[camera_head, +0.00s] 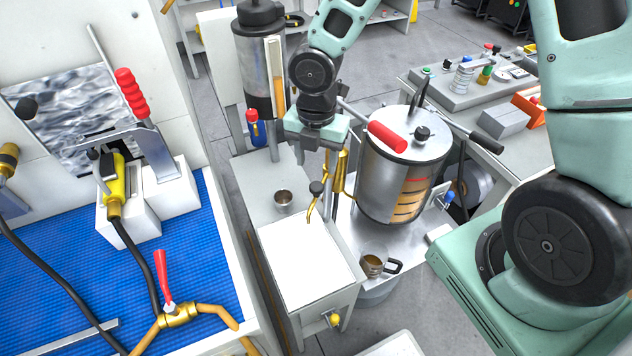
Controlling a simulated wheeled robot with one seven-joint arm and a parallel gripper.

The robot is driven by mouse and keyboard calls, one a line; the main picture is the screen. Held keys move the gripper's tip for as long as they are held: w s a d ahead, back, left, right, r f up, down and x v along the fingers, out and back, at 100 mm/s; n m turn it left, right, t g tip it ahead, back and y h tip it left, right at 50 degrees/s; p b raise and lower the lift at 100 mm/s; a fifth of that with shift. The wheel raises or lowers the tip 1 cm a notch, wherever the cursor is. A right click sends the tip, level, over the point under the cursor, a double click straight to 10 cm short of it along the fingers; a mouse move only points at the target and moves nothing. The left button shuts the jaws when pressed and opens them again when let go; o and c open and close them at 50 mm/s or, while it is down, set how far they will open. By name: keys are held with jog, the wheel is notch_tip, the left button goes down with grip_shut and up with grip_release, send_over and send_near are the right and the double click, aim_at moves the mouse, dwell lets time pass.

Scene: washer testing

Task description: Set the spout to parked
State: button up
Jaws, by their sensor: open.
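A thin brass spout (311,208) with a black knob (316,187) at its top hangs by a metal post, left of the steel tank (403,170). Its lower tip points down and to the left, over the edge of a white-topped cabinet. My gripper (318,147) is above the spout and its knob, pointing down, apart from the knob as far as I can see. It is open, and no object shows in it. The fingertips are small and partly hidden against the brass pipework (341,175) behind. I cannot make out a marking for the parked position.
A red-handled lever (387,137) sticks out from the tank beside my gripper. A metal cup (373,266) stands below the tank, and a small cup (283,200) sits on the grey counter. The white cabinet top (300,262) is clear. A blue-matted bench (203,268) is at left.

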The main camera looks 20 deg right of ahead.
aim_at(317, 186)
notch_tip(317, 186, down, 7)
jog(key=shift+f+b, duration=0.15)
jog(key=shift+b, duration=0.2)
grip_shut()
